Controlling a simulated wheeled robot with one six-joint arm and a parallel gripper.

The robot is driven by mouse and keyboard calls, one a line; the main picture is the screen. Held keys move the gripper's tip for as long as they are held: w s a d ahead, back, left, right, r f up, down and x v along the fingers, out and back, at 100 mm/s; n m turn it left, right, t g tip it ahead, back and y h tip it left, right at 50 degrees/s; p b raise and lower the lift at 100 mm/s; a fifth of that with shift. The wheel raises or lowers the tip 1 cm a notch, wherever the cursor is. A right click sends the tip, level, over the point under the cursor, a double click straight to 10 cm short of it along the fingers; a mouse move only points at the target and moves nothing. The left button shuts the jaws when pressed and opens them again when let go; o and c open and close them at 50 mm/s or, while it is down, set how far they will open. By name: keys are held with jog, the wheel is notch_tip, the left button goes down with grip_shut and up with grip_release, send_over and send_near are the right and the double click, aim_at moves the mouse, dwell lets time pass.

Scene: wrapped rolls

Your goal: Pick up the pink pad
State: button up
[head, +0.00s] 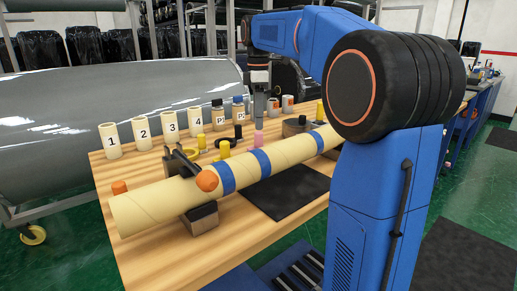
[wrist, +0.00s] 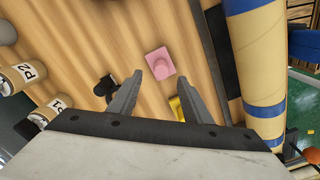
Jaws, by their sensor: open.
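The long roll (head: 180,193) with blue bands lies on supports in front of the pad. A yellow piece (wrist: 176,108) and a black piece (wrist: 106,87) stand close by. A black mat (head: 290,195) lies at the front.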

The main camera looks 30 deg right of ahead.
aim_at(258, 132)
jog(key=shift+a+f, duration=0.1)
jog(key=shift+f, duration=3.1)
grip_shut()
jog(key=shift+r, duration=0.15)
notch_tip(258, 132, up, 10)
jog(key=shift+f, duration=0.1)
